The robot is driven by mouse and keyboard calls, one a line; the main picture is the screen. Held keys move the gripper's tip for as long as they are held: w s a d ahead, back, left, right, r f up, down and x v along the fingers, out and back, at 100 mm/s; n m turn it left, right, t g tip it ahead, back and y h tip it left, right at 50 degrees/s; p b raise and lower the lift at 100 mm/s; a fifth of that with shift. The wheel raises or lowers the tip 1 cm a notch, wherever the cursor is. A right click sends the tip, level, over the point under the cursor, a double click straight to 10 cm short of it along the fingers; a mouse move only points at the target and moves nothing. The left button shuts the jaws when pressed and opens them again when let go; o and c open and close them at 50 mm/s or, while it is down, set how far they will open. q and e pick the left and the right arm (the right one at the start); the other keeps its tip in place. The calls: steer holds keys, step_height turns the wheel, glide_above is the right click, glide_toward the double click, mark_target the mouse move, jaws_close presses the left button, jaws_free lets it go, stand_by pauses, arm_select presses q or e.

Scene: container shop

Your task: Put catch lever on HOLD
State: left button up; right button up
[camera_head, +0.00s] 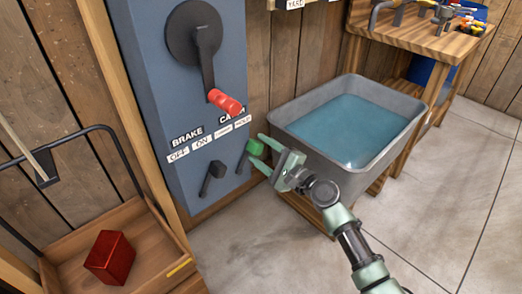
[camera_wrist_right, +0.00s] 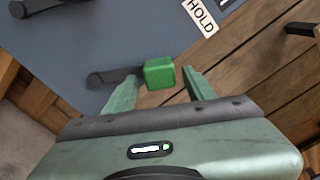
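The catch lever (camera_head: 254,146) is a short dark lever with a green knob, low on the right side of the blue-grey panel. Its green knob also shows in the right wrist view (camera_wrist_right: 159,73). The HOLD label (camera_head: 243,121) is just above it; it also shows in the wrist view (camera_wrist_right: 201,17). My right gripper (camera_head: 260,152) is open at the knob. In the wrist view its fingers (camera_wrist_right: 161,82) stand on either side of the knob, with gaps visible on both sides. My left gripper is not in view.
The black brake lever (camera_head: 212,178) is left of the catch lever. A crank with a red handle (camera_head: 225,101) is above. A grey water tub (camera_head: 283,133) stands close at right. A red block (camera_head: 109,258) sits in a wooden tray (camera_head: 150,240) at lower left.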

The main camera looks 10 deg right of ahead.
steer(key=shift+r, duration=0.1)
steer(key=v, duration=0.8)
steer(key=shift+p, duration=0.35)
